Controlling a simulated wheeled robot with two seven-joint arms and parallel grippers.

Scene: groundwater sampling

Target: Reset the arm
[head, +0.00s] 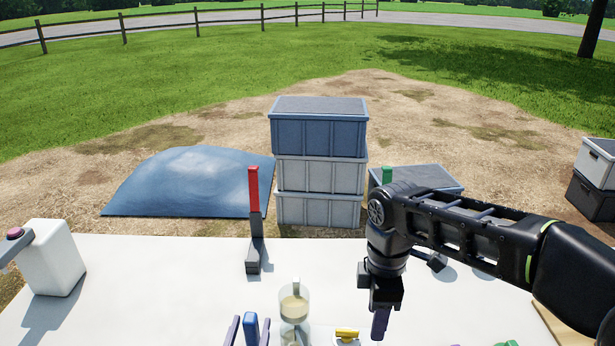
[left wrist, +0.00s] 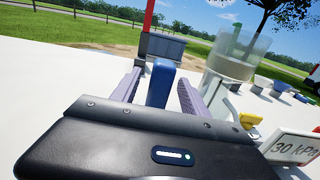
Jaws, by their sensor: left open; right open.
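My left gripper (head: 249,332) shows at the bottom of the head view as two purple fingertips, one on each side of a blue upright handle (head: 250,326). In the left wrist view the open fingers (left wrist: 158,92) flank the same blue handle (left wrist: 161,82); I cannot tell whether either finger touches it. My right arm comes in from the right, and its gripper (head: 381,322) points down over the table, with purple fingers seen edge-on and nothing visible in them. The lower parts of the left gripper and the blue handle's base are hidden.
A clear cylinder with cloudy liquid (head: 294,308) stands right of the left gripper, beside a yellow knob (head: 347,334). A red lever (head: 254,190) stands behind. A white container (head: 52,258) is at the left. A "30 kPa" sign (left wrist: 293,148) is close right. The table's left middle is clear.

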